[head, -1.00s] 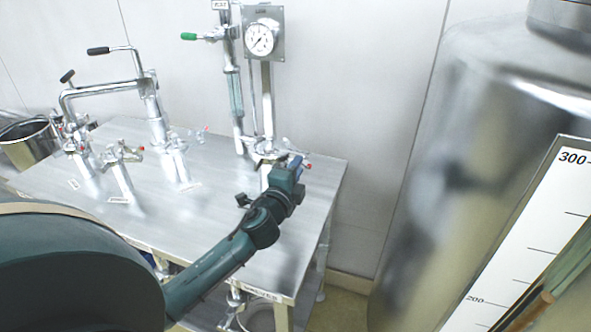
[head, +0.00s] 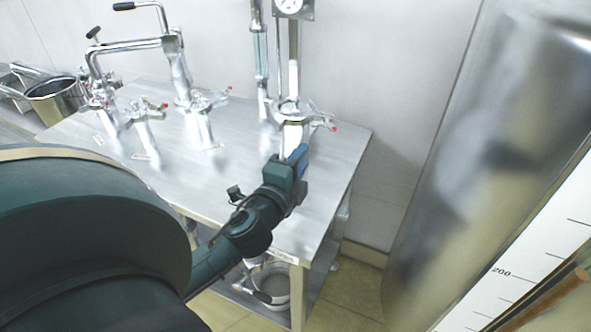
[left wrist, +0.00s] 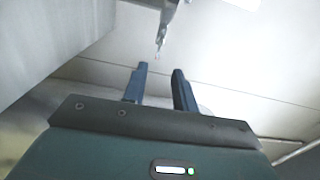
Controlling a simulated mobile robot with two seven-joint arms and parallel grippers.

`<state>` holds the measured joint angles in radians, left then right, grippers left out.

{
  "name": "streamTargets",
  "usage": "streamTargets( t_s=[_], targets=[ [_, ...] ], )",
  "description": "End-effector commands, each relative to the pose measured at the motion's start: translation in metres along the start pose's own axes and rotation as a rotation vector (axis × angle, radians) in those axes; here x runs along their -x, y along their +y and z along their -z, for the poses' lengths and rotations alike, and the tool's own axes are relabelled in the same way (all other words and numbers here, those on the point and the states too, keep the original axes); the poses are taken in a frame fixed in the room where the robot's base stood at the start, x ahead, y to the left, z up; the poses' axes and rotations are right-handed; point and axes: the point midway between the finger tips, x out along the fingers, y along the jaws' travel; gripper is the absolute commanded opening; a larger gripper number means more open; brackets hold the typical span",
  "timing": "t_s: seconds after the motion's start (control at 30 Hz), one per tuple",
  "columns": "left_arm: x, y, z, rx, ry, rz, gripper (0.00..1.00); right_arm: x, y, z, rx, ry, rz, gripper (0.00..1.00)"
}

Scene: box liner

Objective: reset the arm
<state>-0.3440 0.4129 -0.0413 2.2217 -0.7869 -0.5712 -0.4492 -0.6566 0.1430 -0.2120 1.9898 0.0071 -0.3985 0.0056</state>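My left gripper (head: 298,160) shows in the head view at the end of my dark green arm, which comes in from the left. It is over the right part of the steel table, in front of a metal valve fitting (head: 292,118). In the left wrist view its two blue fingers (left wrist: 161,75) stand apart with nothing visible between them. A blurred metal fitting (left wrist: 165,25) shows beyond the fingertips, apart from them. My right gripper is in neither view.
The steel table (head: 240,165) carries several valve fittings and a bent pipe with black handles (head: 130,47). A gauge (head: 291,6) is cut by the top edge. A large steel tank (head: 480,150) and a scale (head: 520,270) stand at right. A metal pot (head: 58,98) is at left.

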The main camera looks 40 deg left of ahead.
Motion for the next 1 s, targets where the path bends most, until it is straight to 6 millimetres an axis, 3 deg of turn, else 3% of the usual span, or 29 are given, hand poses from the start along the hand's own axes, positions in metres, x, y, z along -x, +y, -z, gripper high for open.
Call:
streamTargets(
  t_s=[0.2,0.8,0.9,1.0],
  targets=[
    [0.019,0.000,0.000,0.001,-0.001,0.000,0.28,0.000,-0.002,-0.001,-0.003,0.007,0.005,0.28],
    [0.021,0.001,0.000,0.009,-0.004,-0.005,0.28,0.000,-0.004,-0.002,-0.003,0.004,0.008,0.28],
    [0.026,0.012,-0.004,0.094,-0.044,-0.063,0.28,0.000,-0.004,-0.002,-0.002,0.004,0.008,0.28],
    [0.043,0.042,-0.009,0.296,-0.146,-0.212,0.28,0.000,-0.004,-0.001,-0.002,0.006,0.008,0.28]
  ],
)
